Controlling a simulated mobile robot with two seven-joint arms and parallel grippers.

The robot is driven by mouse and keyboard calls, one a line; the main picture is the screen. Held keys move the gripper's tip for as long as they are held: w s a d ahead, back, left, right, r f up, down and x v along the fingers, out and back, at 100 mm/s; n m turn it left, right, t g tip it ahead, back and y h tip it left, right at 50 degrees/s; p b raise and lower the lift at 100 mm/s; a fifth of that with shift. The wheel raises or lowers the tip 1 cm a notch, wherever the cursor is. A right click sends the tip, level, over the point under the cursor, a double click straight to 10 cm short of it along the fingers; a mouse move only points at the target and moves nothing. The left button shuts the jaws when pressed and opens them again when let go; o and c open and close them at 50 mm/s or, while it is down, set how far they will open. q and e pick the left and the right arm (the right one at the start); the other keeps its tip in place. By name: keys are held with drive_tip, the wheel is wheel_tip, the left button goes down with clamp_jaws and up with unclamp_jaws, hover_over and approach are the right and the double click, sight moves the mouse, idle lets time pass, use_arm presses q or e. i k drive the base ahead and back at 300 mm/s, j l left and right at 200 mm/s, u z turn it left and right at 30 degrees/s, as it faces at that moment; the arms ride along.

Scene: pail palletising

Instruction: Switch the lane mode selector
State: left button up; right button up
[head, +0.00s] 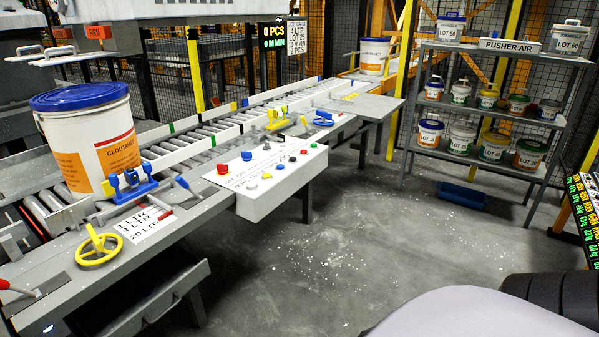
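A white control box (282,188) is mounted along the front side of the roller conveyor. Its sloped top carries several small buttons and knobs: a red mushroom button (222,169) at the left end, a dark blue knob (247,156) behind, and smaller red, green, yellow and black ones. I cannot tell which of them is the lane mode selector, as the labels are too small to read. Neither of my grippers shows in the head view.
A white pail with a blue lid (92,138) stands on the conveyor at left. A yellow handwheel (99,246) and a size label plate (144,224) sit on the near frame. A shelf of pails (489,95) stands at the back right. The floor before the box is clear.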

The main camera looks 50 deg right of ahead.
sight(246, 155)
drive_tip(key=z, duration=1.3)
